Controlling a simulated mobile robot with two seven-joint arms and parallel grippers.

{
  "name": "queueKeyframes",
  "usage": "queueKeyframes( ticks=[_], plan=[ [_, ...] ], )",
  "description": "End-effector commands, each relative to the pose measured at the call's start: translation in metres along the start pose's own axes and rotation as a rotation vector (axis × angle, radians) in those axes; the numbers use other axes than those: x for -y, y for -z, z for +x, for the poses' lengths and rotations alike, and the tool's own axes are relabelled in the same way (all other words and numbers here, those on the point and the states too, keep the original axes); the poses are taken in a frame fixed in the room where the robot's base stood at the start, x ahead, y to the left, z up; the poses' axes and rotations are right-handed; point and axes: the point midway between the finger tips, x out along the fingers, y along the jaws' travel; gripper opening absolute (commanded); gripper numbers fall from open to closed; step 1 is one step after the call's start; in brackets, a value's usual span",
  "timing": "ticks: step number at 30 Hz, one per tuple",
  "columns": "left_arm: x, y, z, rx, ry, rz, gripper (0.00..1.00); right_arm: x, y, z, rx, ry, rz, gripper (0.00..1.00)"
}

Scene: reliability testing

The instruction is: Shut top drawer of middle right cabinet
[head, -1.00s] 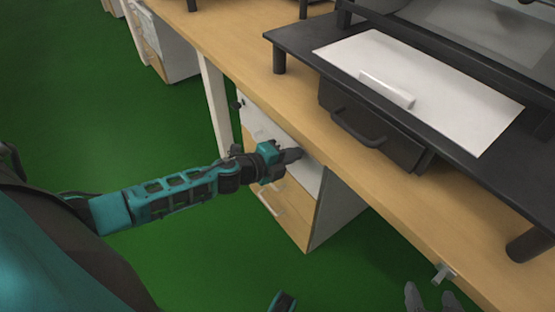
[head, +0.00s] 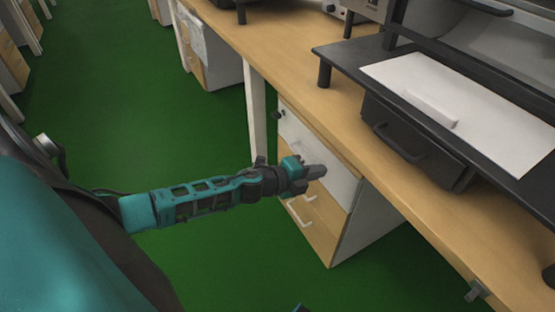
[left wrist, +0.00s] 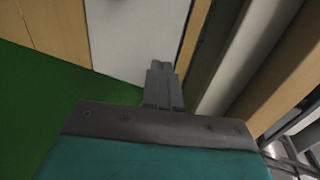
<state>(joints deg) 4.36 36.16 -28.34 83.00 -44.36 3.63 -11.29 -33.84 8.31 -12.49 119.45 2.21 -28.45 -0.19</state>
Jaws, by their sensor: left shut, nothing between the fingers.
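The cabinet under the long table has a white top drawer (head: 343,184) and wood-coloured lower drawers (head: 318,222) with pale handles. The top drawer looks about flush with the cabinet front; a small gap cannot be ruled out. My left gripper (head: 319,171) is shut and empty, its tips at the white drawer front, near its right part. Whether they touch it is unclear. In the left wrist view the shut fingers (left wrist: 161,68) point towards a white panel (left wrist: 135,35) beside wood-coloured panels. My right gripper is not in view.
The wooden tabletop (head: 285,90) runs above the cabinet, with a table leg (head: 256,115) to its left. A black stand (head: 345,55) and a dark drawer unit (head: 415,150) are on top. Another cabinet (head: 215,55) stands farther back. Green floor is clear at left.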

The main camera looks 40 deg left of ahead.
Motion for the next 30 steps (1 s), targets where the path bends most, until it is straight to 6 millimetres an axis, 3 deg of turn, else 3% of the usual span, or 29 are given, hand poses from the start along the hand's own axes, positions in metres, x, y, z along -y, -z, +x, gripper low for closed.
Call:
queueKeyframes(
  ticks=[1, 6, 15, 30],
  plan=[
    [0.000, 0.001, -0.015, -0.001, -0.005, -0.002, 0.00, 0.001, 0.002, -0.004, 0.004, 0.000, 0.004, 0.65],
    [-0.001, 0.001, -0.046, -0.003, -0.006, -0.001, 0.00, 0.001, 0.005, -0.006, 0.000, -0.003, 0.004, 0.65],
    [-0.001, 0.001, -0.087, -0.002, -0.005, -0.002, 0.00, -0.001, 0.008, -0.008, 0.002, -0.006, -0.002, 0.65],
    [-0.001, 0.000, -0.098, -0.001, -0.004, 0.001, 0.00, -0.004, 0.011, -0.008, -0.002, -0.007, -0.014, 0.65]
  ],
)
